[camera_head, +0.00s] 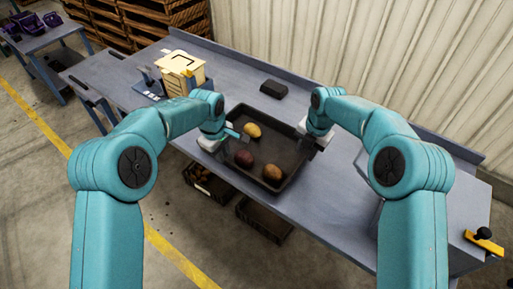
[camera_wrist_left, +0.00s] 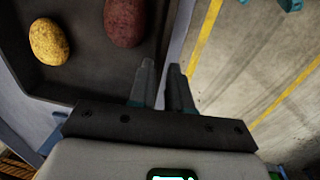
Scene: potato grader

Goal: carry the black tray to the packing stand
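The black tray (camera_head: 285,133) lies on the grey table (camera_head: 340,190) with its long side running away from me. It holds a yellow potato (camera_head: 253,130), a dark red potato (camera_head: 244,158) and an orange-brown potato (camera_head: 272,172). My left gripper (camera_head: 238,136) is at the tray's left wall. In the left wrist view its fingers (camera_wrist_left: 161,72) are close together with the tray's wall (camera_wrist_left: 165,30) between them. The yellow potato (camera_wrist_left: 48,41) and red potato (camera_wrist_left: 125,20) show there too. My right gripper (camera_head: 308,141) is at the tray's right wall; its fingertips are hidden.
A cream stack of boxes or trays (camera_head: 183,70) stands on the far left part of the table. A small black block (camera_head: 273,90) lies behind the tray. Dark crates (camera_head: 263,218) sit beneath the table. A yellow-handled item (camera_head: 484,241) is at the right end. A corrugated wall closes the back.

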